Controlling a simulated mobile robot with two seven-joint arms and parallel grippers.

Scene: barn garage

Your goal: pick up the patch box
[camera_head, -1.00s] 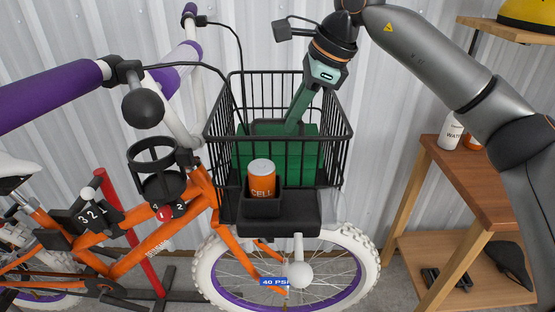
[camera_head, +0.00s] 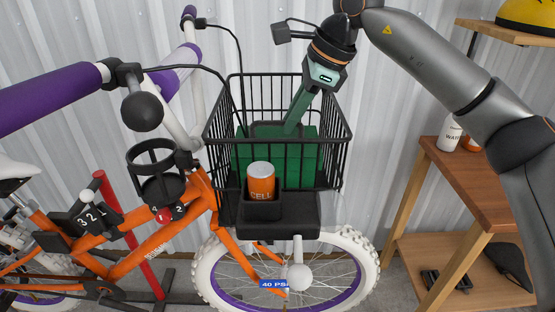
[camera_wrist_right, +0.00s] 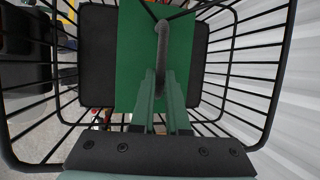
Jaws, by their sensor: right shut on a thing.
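The patch box is the green box (camera_head: 302,160), standing inside the black wire basket on the front of the bike. It shows through the basket's bars in the head view. In the wrist view its green top (camera_wrist_right: 135,65) and grey handle (camera_wrist_right: 161,45) are in view. My right gripper (camera_head: 290,130) reaches down into the basket from above. Its two green fingers (camera_wrist_right: 163,90) are shut on the handle. The box is still within the basket walls; its underside is hidden, so I cannot tell if it touches the basket floor. My left gripper is out of view.
The basket rim (camera_head: 280,141) surrounds the box closely. An orange cell (camera_head: 261,180) stands in a black holder at the basket's front. Handlebar grips (camera_head: 50,95) and cables lie to the left. A wooden shelf unit (camera_head: 470,185) stands at the right; a corrugated wall is behind.

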